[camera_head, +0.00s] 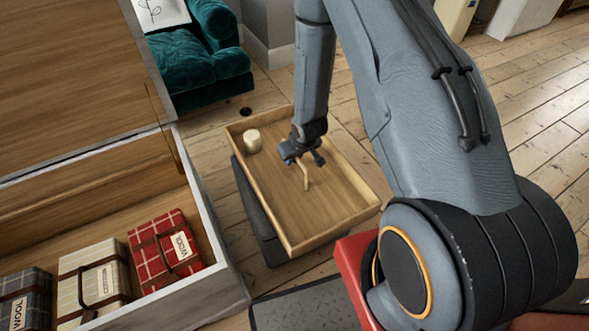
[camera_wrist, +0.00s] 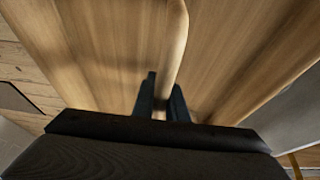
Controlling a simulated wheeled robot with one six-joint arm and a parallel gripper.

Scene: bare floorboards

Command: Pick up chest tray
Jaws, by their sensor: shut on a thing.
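The chest tray (camera_head: 345,205) is a shallow, light wooden box with low walls, beside the open chest in the head view. A slim wooden handle (camera_head: 305,175) rises near its middle. My gripper (camera_head: 303,160) reaches down into the tray and is shut on this handle. In the wrist view, the dark fingers (camera_wrist: 163,98) stand on either side of the rounded wooden handle (camera_wrist: 176,45), with the tray floor (camera_wrist: 105,45) around it. Part of the handle is hidden by the fingers. A small cream cylinder (camera_head: 252,140) stands in the tray's far left corner.
The open wooden chest (camera_head: 220,265) at left holds a red plaid blanket (camera_head: 150,235), a cream one (camera_head: 85,270) and a dark one (camera_head: 30,285). A teal sofa (camera_head: 190,60) stands behind. Floorboards (camera_head: 530,110) at right are clear.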

